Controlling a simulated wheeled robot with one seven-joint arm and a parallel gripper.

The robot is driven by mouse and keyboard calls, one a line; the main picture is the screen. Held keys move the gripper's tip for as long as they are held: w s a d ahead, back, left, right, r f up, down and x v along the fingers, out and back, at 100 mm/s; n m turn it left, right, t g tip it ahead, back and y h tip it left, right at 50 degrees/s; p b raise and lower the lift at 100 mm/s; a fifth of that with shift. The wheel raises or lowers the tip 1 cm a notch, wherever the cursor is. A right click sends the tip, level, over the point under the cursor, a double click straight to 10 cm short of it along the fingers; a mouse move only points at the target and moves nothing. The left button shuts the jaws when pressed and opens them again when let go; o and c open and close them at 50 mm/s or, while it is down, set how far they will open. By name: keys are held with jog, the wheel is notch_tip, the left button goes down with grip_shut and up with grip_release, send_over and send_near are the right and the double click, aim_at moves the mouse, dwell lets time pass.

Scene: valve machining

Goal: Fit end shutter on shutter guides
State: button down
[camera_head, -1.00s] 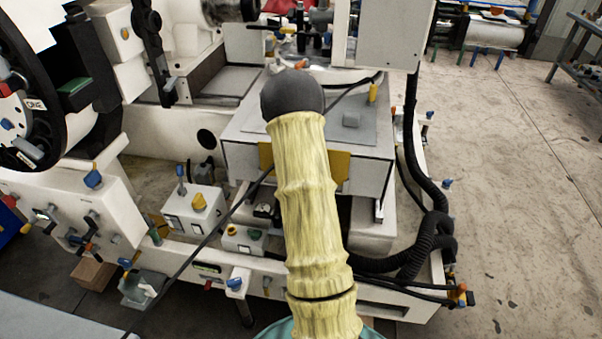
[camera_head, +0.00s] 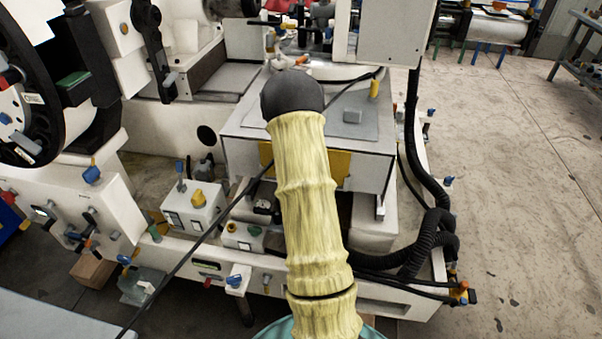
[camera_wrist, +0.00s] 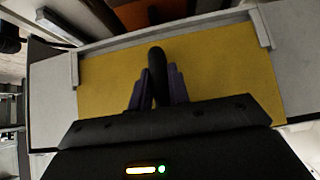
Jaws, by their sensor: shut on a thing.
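The end shutter is a flat yellow panel (camera_wrist: 225,70), with a dark handle (camera_wrist: 156,65) near its middle in the wrist view. My gripper (camera_wrist: 157,88) is shut on that handle, with its dark purple fingers on either side. Short pale shutter guides stand at the panel's left edge (camera_wrist: 74,70) and upper right edge (camera_wrist: 262,28). The panel spans the gap between them; I cannot tell whether its edges sit inside the guides. In the head view, parts of the yellow panel (camera_head: 340,167) show on both sides of my arm, against the grey housing. My arm hides my gripper there.
The grey-topped housing (camera_head: 240,120) is part of the machine. A control box with a yellow knob (camera_head: 198,198) stands to its left. Black corrugated hoses (camera_head: 435,225) run down its right side. The floor (camera_head: 530,220) at the right is open.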

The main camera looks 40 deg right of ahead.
jog(key=shift+f+b, duration=0.45)
jog(key=shift+f, duration=0.1)
jog(key=c, duration=1.3)
grip_release()
jog(key=shift+o, duration=0.2)
jog(key=p+v, duration=0.1)
jog(key=v, duration=1.6)
jog(key=shift+r+p, duration=0.15)
jog(key=shift+p, duration=0.25)
jog(key=shift+a, duration=0.1)
